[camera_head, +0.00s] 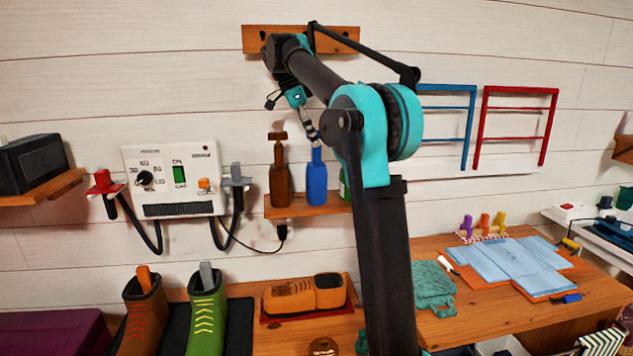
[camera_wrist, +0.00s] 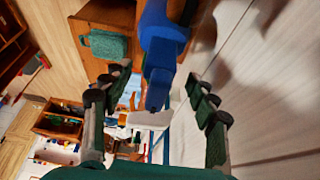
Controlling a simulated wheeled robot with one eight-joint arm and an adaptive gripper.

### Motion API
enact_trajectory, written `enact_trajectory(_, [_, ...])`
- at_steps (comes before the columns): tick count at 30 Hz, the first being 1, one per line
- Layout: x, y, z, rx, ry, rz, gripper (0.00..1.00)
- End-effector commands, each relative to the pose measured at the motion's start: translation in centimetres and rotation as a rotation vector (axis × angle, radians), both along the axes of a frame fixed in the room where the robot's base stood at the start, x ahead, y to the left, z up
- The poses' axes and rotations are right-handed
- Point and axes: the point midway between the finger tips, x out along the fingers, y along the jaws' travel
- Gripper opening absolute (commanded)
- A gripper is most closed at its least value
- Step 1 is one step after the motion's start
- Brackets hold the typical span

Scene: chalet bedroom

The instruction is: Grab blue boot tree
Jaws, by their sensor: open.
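The blue boot tree (camera_head: 317,182) stands upright on a small wooden wall shelf (camera_head: 290,211), between a brown bottle-like piece (camera_head: 281,182) and a green one (camera_head: 344,186) mostly hidden by my arm. My gripper (camera_head: 311,132) is just above the blue boot tree's narrow top, pointing down, partly hidden by the arm. In the wrist view, my open gripper (camera_wrist: 156,80) has one finger on each side of the blue boot tree (camera_wrist: 163,45). Its narrow blocky end lies between the fingers, with gaps visible on both sides. I cannot tell any contact.
A white control panel (camera_head: 174,179) with cable-hung clips is on the wall at left. Brown (camera_head: 145,317) and green (camera_head: 207,315) boots stand below. An orange shoe (camera_head: 304,294) lies under the shelf. Blue and red racks (camera_head: 515,128) are at right. The wall is close beside my gripper.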

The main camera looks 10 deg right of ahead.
Motion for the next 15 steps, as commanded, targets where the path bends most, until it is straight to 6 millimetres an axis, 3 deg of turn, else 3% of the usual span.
enact_trajectory(3, [-0.1, -2.1, -0.3, 0.0, 0.001, -0.003, 0.59])
enact_trajectory(9, [-0.1, -2.8, -2.7, 0.0, 0.001, 0.0, 0.59])
enact_trajectory(15, [0.0, -2.8, -2.8, 0.0, 0.001, 0.001, 0.59])
